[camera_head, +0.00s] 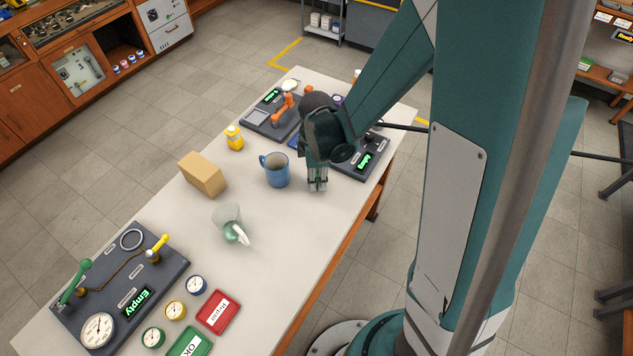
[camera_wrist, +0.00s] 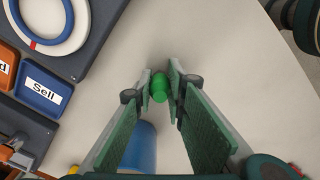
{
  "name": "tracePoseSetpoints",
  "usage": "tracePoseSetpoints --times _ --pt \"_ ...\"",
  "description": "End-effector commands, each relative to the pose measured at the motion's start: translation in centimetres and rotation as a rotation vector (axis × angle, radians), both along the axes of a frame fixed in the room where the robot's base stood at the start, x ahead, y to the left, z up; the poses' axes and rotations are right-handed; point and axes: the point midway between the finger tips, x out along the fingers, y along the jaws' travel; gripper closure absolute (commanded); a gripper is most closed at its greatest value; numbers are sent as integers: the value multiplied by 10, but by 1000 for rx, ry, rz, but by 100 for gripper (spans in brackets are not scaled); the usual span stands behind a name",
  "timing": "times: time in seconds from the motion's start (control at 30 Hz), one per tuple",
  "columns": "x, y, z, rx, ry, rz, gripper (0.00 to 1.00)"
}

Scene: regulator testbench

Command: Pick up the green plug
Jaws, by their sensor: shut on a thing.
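The green plug (camera_wrist: 159,87) shows in the wrist view as a small green cylinder between the tips of my gripper (camera_wrist: 160,82). Both fingers press on it from the sides, and it stands out against the white table. In the head view my gripper (camera_head: 317,187) points down over the table, to the right of the blue mug. The plug cannot be made out in the head view.
The blue mug (camera_head: 276,171) stands close to the left of my gripper. Testbench panels (camera_head: 267,113) lie behind.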

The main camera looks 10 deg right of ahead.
Motion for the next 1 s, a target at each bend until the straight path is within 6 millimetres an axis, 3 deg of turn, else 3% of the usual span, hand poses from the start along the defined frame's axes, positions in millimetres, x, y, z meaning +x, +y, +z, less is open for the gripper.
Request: tracePoseSetpoints --times 0.47,1.0 --pt "0 0 7 0 0 0 99" --pt "0 0 63 0 0 0 99"
